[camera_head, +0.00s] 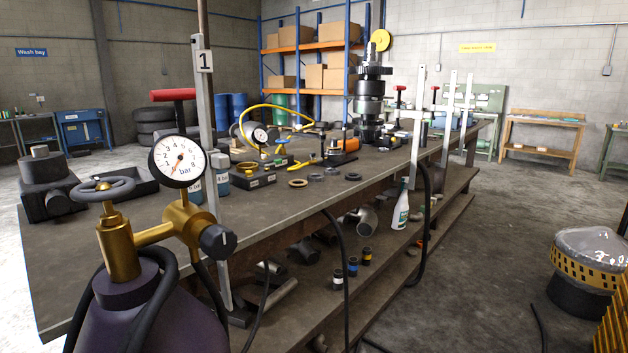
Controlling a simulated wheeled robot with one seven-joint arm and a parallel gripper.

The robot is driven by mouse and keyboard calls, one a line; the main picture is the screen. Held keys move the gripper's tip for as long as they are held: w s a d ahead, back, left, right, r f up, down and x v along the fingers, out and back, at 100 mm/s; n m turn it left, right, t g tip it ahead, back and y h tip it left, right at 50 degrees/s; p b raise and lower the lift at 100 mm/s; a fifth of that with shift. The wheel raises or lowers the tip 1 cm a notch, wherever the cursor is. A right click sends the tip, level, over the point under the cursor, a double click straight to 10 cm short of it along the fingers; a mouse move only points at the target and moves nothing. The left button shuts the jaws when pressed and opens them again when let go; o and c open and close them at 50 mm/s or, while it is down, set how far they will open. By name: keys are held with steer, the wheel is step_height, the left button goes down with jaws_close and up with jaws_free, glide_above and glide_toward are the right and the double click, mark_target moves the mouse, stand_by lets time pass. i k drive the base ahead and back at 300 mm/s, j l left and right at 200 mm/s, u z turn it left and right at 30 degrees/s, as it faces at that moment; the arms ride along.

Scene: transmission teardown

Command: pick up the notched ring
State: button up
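Several small flat rings lie in a loose row on the dark workbench (240,225), near its front edge. The nearest is a brass-coloured ring (298,183). Behind it lie a dark grey ring (316,177) and another greyish ring (331,171). They are too small here to tell which one has notches. My gripper is not in view.
A gas cylinder with gauge (179,161) and a numbered post (205,120) stand at the near left. Small black boxes (252,179) sit left of the rings. A tall gear stack (370,95) and upright clamps (415,130) stand farther back.

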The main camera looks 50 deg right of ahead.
mark_target(311, 178)
steer(key=i+l, duration=0.2)
steer(key=l, duration=0.15)
steer(key=i+l, duration=0.2)
steer(key=l, duration=0.15)
steer(key=i+l, duration=0.2)
steer(key=l, duration=0.15)
